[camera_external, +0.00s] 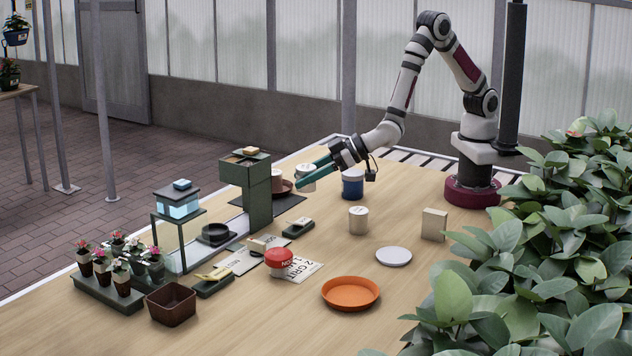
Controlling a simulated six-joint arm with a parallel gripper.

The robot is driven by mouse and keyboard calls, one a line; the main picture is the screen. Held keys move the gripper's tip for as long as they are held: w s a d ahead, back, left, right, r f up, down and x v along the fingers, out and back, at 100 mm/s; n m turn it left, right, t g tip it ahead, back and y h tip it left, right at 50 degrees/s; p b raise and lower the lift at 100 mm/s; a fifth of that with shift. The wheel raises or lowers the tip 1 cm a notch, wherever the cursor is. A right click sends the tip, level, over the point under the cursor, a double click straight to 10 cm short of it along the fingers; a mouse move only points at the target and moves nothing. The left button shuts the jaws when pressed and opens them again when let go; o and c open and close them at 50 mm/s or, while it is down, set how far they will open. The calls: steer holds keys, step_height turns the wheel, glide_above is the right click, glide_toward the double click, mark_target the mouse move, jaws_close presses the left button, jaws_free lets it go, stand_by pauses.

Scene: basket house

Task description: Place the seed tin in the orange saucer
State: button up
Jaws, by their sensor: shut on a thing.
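The orange saucer (351,293) is a shallow round dish at the front of the table, empty. My gripper (313,173) is far behind it and to the left, near the table's back edge. Its teal fingers are shut on a pale tin (306,184), which they partly hide. I cannot read a label on this tin or tell whether it touches the surface below. A cream tin (358,221) stands upright at mid-table. A blue tin with a pale top (352,184) stands just right of my gripper. Which tin is the seed tin is not readable.
A red-lidded tin (279,261) stands left of the saucer by printed cards. A white plate (394,256) and a beige block (434,224) stand to the right. A green tower (247,190), a lit stand (178,207) and potted flowers (121,270) fill the left. Leafy plants (540,270) border the right.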

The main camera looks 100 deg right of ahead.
steer(key=w+a+r+n+y, duration=0.2)
steer(key=a+n+y, duration=0.4)
steer(key=a, duration=0.5)
steer(key=n+g+y, duration=0.5)
steer(key=n+y, duration=0.1)
steer(key=n, duration=0.1)
glide_above(351, 297)
steer(key=f, duration=0.9)
steer(key=shift+w+d, duration=0.15)
steer(key=shift+d, duration=0.2)
steer(key=f, duration=0.4)
steer(key=shift+a, duration=0.25)
steer(key=shift+f, duration=0.15)
steer(key=shift+f, duration=0.1)
steer(key=o, duration=1.4)
steer(key=shift+c, duration=0.2)
